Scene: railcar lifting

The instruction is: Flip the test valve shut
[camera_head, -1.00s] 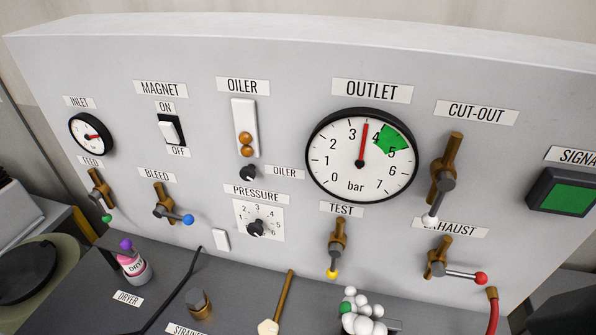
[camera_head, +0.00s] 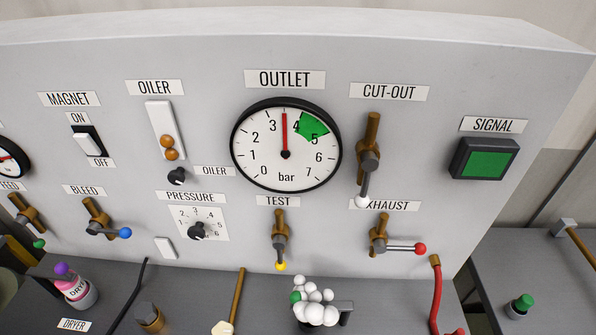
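The test valve (camera_head: 280,238) sits on the grey panel under the TEST label (camera_head: 278,201). It has a brass body, and its short handle with a yellow knob (camera_head: 281,266) points straight down, in line with the body. The outlet gauge (camera_head: 286,145) above it has a red needle pointing at about 3.5 bar, just left of the green zone. Neither of my grippers shows in the head view.
The exhaust valve (camera_head: 380,240), its red-knobbed handle pointing right, and the cut-out valve (camera_head: 368,155), white knob down, are right of the test valve. White balls (camera_head: 316,312) and a brass rod (camera_head: 236,295) stand below. A red hose (camera_head: 436,295) hangs at right.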

